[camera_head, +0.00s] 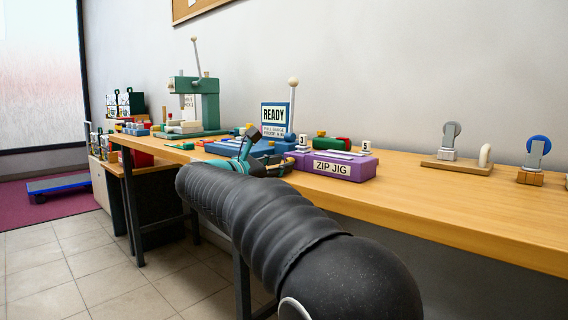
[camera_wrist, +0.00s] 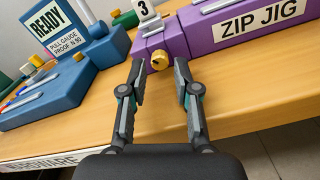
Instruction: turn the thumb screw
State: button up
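A small gold thumb screw (camera_wrist: 159,60) sits on the end face of the purple ZIP JIG block (camera_wrist: 222,35), low at its left end, in the wrist view. My gripper (camera_wrist: 160,70) is open, with one finger to the left and one to the right of the screw. The fingertips look close to the screw; I cannot tell whether they touch it. In the head view the purple jig (camera_head: 337,166) stands near the table's front edge, with my gripper (camera_head: 255,158) at its left. The screw cannot be made out there.
A blue gauge block (camera_wrist: 50,95) with yellow knobs and a READY sign (camera_wrist: 50,28) stands left of the jig. A green press (camera_head: 207,100) stands farther back on the wooden table (camera_head: 440,205). Toggle clamps (camera_head: 450,145) stand at the right. The table front is mostly clear.

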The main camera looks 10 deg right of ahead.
jog(key=shift+x, duration=0.95)
grip_shut()
jog(key=shift+n, duration=0.3)
jog(key=n, duration=0.3)
jog(key=shift+n+p, duration=0.8)
jog(key=shift+n, duration=1.2)
